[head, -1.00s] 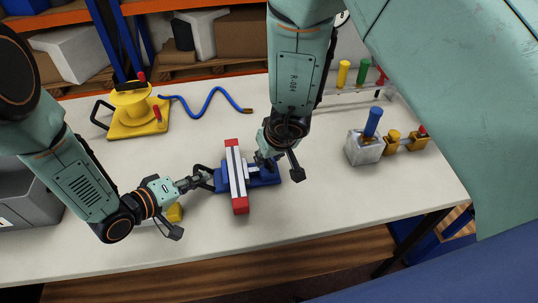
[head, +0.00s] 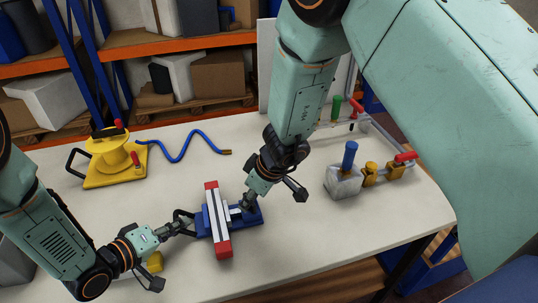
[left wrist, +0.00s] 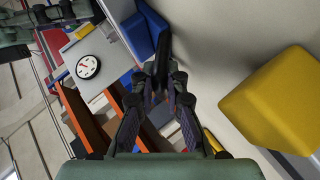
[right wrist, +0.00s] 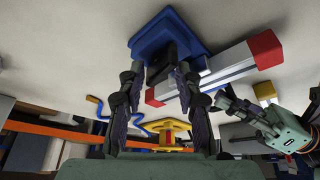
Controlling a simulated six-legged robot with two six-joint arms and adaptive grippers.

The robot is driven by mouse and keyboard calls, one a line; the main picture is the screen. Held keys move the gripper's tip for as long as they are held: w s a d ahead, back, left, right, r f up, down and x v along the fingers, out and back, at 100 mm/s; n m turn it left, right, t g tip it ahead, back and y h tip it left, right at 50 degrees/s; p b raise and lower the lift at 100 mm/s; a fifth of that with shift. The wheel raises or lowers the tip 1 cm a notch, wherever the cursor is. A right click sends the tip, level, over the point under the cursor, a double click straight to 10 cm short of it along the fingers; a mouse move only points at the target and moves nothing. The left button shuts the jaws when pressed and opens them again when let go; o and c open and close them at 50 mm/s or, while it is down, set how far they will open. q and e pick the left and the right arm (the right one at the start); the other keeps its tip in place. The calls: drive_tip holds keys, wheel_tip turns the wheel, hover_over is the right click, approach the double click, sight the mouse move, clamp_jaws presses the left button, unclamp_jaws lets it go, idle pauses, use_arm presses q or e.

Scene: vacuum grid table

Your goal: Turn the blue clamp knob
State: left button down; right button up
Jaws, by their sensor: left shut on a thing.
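A blue clamp base (head: 254,216) lies on the table, crossed by a long white bar with red ends (head: 217,222). A black looped handle (head: 184,216) sticks out at its left side. My left gripper (head: 190,226) is shut on this dark handle, and the left wrist view shows it between the fingers (left wrist: 161,78). My right gripper (head: 246,203) is at the right part of the base, beside the bar. In the right wrist view its fingers (right wrist: 160,72) stand apart with a dark part of the clamp between their tips; contact is unclear. The clamp's knob is not distinct.
A yellow reel (head: 112,158) and blue hose (head: 185,146) lie at back left. A yellow block (left wrist: 275,100) is near my left gripper.

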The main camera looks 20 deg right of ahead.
drive_tip(key=n+g, duration=0.1)
drive_tip(key=n, duration=0.2)
drive_tip(key=n+y, duration=0.1)
drive_tip(key=n, duration=0.2)
drive_tip(key=shift+w+g, duration=0.15)
drive_tip(key=shift+g, duration=0.25)
drive_tip(key=n, duration=0.2)
drive_tip(key=n+g, duration=0.1)
drive_tip(key=n, duration=0.1)
drive_tip(key=shift+w+d+g+y, duration=0.1)
drive_tip(key=shift+g+y, duration=0.2)
drive_tip(key=shift+d+r+n, duration=0.1)
drive_tip(key=shift+r+n, duration=0.05)
drive_tip(key=shift+n, duration=0.35)
drive_tip(key=d+r+m, duration=0.4)
drive_tip(key=r, duration=0.6)
drive_tip(key=shift+w+d+r, duration=0.2)
drive_tip(key=shift+d+r, duration=0.1)
drive_tip(key=shift+r, duration=0.05)
